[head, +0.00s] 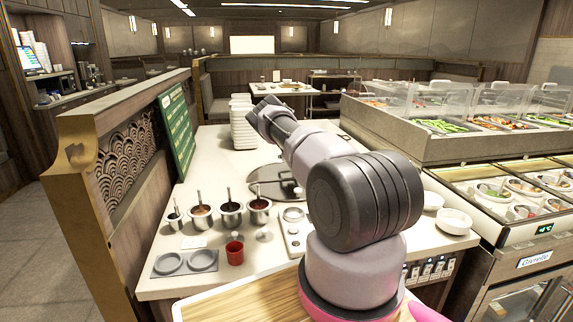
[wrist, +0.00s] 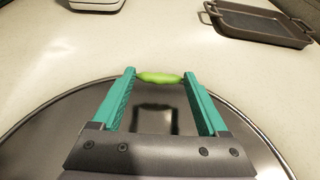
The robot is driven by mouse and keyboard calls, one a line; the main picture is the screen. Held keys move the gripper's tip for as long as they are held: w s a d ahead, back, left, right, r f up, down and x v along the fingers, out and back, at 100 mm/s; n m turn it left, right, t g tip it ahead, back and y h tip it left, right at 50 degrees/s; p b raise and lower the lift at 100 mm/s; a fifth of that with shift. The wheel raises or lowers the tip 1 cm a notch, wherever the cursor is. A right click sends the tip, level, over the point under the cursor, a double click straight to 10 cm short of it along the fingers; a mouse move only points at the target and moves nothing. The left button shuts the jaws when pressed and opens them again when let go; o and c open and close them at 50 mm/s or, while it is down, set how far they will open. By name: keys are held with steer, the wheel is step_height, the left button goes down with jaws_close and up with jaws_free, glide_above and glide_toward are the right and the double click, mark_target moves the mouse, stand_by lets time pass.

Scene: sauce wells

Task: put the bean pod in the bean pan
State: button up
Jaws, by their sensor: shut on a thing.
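A green bean pod (wrist: 159,77) lies crosswise between the teal fingertips of my gripper (wrist: 160,75) in the wrist view. My gripper is shut on it and holds it above the dark round plate. A dark grey rectangular pan with loop handles (wrist: 262,22) sits on the pale counter at the upper right of the wrist view, apart from the pod. It looks empty, and I cannot tell whether it is the bean pan. In the head view my gripper (head: 268,110) is at the far end of my arm. The pod cannot be made out there.
A dark round plate with a metal rim (head: 272,182) is set in the counter. Several sauce pots (head: 230,213), a red cup (head: 235,252) and a stack of white dishes (head: 243,122) stand around. A green board (head: 177,135) borders the left; a glass-fronted food bar (head: 450,125) the right.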

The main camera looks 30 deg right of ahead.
steer(key=shift+f, duration=1.75)
steer(key=shift+f, duration=0.15)
steer(key=o, duration=1.3)
